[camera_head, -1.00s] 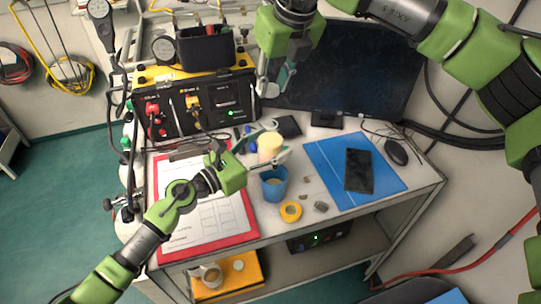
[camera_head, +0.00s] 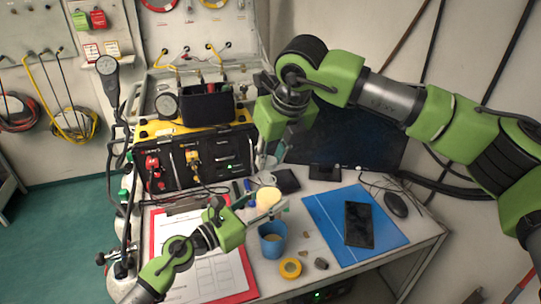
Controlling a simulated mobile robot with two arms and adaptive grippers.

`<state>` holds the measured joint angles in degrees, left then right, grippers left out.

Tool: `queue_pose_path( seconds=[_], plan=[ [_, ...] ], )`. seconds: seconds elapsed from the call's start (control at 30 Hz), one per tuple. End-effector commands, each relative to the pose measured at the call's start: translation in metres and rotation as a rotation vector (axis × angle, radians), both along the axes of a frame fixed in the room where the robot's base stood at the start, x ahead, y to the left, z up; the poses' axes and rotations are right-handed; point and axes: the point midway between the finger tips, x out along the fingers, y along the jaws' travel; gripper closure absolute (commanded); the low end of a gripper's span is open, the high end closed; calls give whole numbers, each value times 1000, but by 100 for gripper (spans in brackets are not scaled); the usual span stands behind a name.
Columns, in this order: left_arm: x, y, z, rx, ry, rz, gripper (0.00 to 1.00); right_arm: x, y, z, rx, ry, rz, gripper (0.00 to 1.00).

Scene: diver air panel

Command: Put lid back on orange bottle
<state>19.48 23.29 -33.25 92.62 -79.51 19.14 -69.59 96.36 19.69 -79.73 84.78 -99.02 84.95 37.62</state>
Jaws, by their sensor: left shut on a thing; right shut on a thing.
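A pale orange-cream bottle (camera_head: 268,198) is held between the fingers of my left gripper (camera_head: 265,204), which is shut on it. It is over the table, just behind the blue cup (camera_head: 272,246) in the picture. My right gripper (camera_head: 271,158) points down above and slightly behind the bottle in the picture, shut on a small pale thing, apparently the lid. The fingers partly hide that thing, and its shape is hard to make out. A gap shows between the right fingertips and the bottle top.
A yellow tape roll (camera_head: 290,268) and small pieces lie in front of the cup. A blue mat (camera_head: 320,215) with a dark phone (camera_head: 359,225) is at right. A red clipboard (camera_head: 247,285) lies under my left arm. The air panel (camera_head: 215,160) and a dark monitor (camera_head: 350,145) stand behind.

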Motion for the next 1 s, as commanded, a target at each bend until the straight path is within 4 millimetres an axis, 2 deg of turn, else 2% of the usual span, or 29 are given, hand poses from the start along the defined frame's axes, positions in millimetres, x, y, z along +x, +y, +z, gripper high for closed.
queue_pose_path(
  seconds=[0.07,0.57,1.0],
  plan=[
    [0,0,0,0,0,1,96,0,0,-6,1,0,0,82],
    [0,0,0,0,0,1,96,0,0,-7,0,-1,0,82],
    [0,0,0,-1,-1,1,96,0,0,-24,0,-1,1,82]
  ],
)
